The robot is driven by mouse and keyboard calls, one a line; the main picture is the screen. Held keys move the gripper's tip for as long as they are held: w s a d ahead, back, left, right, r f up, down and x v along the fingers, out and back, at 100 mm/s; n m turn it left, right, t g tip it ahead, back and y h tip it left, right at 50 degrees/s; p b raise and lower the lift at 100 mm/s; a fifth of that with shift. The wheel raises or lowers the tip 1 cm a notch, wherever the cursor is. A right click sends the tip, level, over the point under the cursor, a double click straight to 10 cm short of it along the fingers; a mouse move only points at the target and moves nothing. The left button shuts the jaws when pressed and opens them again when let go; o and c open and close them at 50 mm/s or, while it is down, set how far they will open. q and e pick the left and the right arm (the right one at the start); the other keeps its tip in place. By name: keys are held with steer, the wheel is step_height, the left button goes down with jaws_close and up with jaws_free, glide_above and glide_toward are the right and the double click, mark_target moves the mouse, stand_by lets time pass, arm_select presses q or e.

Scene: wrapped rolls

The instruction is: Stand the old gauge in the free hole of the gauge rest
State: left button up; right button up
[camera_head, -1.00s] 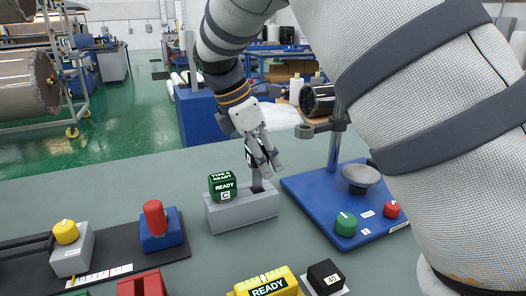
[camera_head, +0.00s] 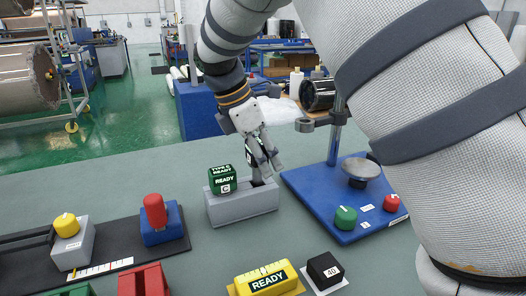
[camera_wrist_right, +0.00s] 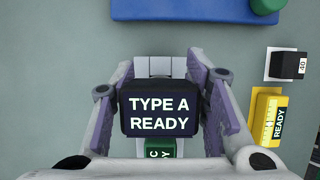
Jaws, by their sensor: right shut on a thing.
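The gauge rest (camera_head: 240,207) is a grey block on the table in the head view. The gripper is over the right end of the rest, with the gauge's lower part at the rest's top. The hole there is hidden, so I cannot tell how deep the gauge sits. My left gripper is not in view.
A blue stand (camera_head: 325,190) with a post, a grey dish and red and green knobs is right of the rest. A yellow READY block (camera_head: 268,281) and a black 40 block (camera_head: 325,270) lie in front. A red cylinder on a blue block (camera_head: 161,225) is left.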

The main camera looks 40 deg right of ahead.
steer(key=shift+f, duration=1.3)
steer(key=o, duration=1.5)
steer(key=shift+f, duration=0.1)
steer(key=v, duration=1.2)
